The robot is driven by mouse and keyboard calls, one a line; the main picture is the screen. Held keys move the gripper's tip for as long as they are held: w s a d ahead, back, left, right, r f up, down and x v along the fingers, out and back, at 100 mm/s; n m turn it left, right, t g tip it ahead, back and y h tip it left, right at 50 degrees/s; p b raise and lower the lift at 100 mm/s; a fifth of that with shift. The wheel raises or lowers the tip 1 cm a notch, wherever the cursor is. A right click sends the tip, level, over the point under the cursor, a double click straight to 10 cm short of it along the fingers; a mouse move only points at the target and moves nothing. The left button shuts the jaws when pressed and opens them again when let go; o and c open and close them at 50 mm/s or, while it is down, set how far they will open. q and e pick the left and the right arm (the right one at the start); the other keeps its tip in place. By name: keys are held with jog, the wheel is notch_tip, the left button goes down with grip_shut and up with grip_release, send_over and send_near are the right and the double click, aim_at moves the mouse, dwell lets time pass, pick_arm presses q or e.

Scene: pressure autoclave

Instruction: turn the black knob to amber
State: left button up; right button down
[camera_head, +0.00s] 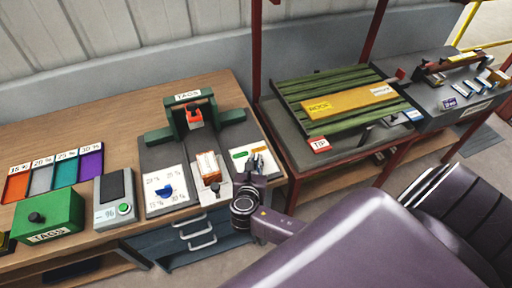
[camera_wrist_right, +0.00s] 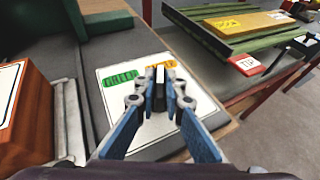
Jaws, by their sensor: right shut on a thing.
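The black knob (camera_wrist_right: 160,90) stands on a white panel (camera_wrist_right: 120,75), which also shows in the head view (camera_head: 238,163). The panel has a green label reading GREEN (camera_wrist_right: 120,79) on the left and an amber label (camera_wrist_right: 158,73) partly hidden behind the knob. A pale mark on the knob's top points roughly away from me, between the two labels. My right gripper (camera_wrist_right: 161,103) is shut on the knob from both sides. In the head view my right gripper (camera_head: 257,163) covers the knob. My left gripper is not in view.
A green TAGS stand (camera_head: 190,110) is behind. A slatted green rack (camera_head: 340,105) with a red TIP label stands on the table at right.

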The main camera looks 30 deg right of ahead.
jog(key=shift+a+m+g+h, duration=0.1)
jog(key=shift+m+g+h, duration=0.4)
jog(key=shift+m, duration=0.1)
jog(key=c, duration=2)
grip_release()
jog(key=v, duration=1.2)
jog(key=shift+w+a, duration=0.15)
jog(key=shift+w, duration=0.05)
jog(key=shift+m, duration=0.3)
